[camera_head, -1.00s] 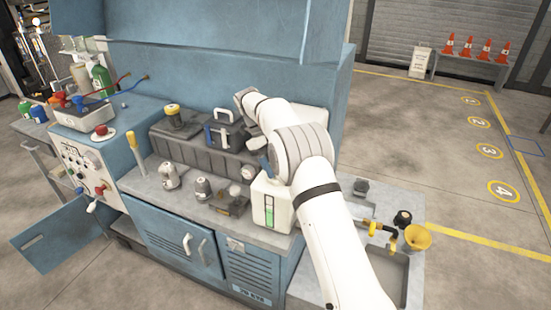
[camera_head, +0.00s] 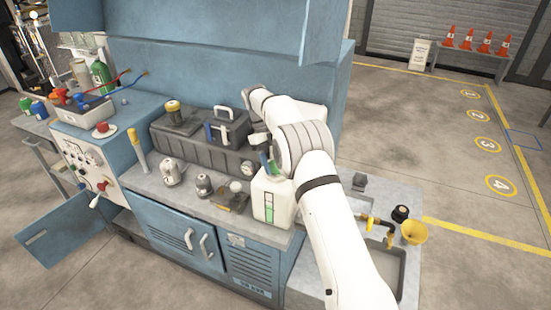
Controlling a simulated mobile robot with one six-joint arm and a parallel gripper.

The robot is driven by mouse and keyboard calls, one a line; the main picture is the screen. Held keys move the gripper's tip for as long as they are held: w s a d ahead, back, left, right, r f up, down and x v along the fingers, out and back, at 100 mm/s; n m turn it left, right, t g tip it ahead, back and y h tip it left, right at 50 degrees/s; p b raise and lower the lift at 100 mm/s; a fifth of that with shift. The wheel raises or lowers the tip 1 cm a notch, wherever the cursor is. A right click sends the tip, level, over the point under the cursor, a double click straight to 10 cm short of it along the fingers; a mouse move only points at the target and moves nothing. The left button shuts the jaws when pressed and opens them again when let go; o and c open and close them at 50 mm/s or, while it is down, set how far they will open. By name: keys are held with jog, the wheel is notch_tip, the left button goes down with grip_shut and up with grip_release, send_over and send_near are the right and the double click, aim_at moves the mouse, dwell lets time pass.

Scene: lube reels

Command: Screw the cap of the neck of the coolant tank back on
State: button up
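The coolant tank seems to be the white tank (camera_head: 283,208) with a green level window, upright at the front edge of the bench.
A yellow funnel (camera_head: 414,232) and brass tap (camera_head: 377,222) are by the sink at right. A blue cabinet door (camera_head: 55,232) hangs open.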

jog(key=shift+s+f, duration=0.1)
jog(key=o, duration=1.4)
jog(key=shift+o, duration=0.2)
notch_tip(320, 180, up, 6)
jog(key=p, duration=0.5)
